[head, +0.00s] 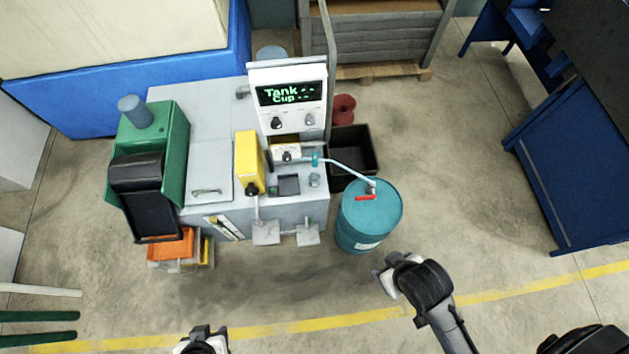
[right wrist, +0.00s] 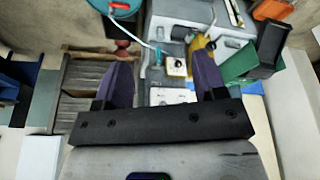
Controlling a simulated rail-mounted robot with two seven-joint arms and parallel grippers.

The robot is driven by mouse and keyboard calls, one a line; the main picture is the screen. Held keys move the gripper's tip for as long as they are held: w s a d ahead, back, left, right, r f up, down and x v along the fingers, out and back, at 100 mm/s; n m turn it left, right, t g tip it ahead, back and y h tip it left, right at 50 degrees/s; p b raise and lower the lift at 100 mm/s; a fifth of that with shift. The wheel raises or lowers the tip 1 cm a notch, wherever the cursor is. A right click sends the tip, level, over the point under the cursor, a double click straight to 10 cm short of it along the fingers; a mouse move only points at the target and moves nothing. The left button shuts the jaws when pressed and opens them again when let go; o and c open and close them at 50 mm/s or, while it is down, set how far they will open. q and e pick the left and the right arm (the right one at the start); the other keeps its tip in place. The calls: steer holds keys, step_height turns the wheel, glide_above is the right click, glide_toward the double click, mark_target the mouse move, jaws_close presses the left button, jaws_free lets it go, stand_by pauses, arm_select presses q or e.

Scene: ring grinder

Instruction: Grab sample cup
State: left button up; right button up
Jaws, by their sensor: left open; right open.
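A small grey cup (head: 314,180), which looks like the sample cup, stands on the right side of the grinder machine's worktop (head: 262,205), beside a dark square recess. My left gripper (head: 205,336) is at the bottom edge of the head view, partly cut off, open and well away from the cup. My right gripper (head: 388,280) is below and right of the cup, past the teal drum. In the right wrist view its purple fingers (right wrist: 163,85) are apart, with nothing between them.
The teal drum (head: 370,218) stands right of the machine, a pale hose running to it. A yellow block (head: 249,163) and the display panel (head: 288,97) rise from the machine. A black bin (head: 352,150) sits behind the drum. The floor in front is clear.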

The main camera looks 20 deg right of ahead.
steer(key=o, duration=0.4)
steer(key=shift+c, duration=0.2)
steer(key=shift+w, duration=0.1)
